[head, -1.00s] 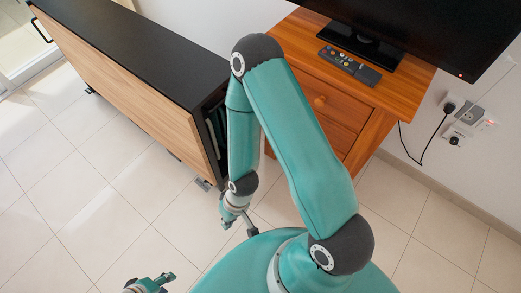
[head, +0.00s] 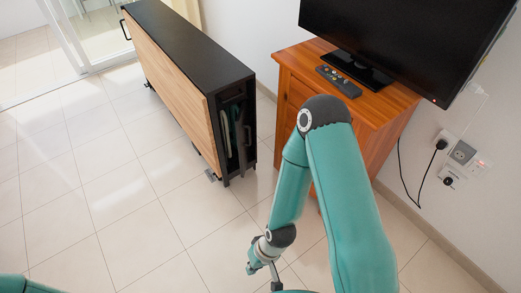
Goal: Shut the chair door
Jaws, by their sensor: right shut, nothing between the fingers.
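A long cabinet (head: 180,95) with a black top and light wood side stands left of centre in the head view. Its near end is open, and upright folded chairs (head: 237,135) show inside the dark compartment. I cannot make out a separate door panel at this end. My right gripper (head: 274,277) is shut and empty, low over the floor at the bottom centre, in front of the cabinet's open end and apart from it. Only a teal piece of my left arm shows at the bottom left corner; its gripper is out of view.
A wooden drawer cabinet (head: 292,98) with a remote (head: 338,81) and a television (head: 400,40) stands to the right, by the wall. A cable (head: 402,180) hangs from the wall sockets. Tiled floor (head: 110,200) is free at the left and front. A glass door (head: 100,35) is at the back left.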

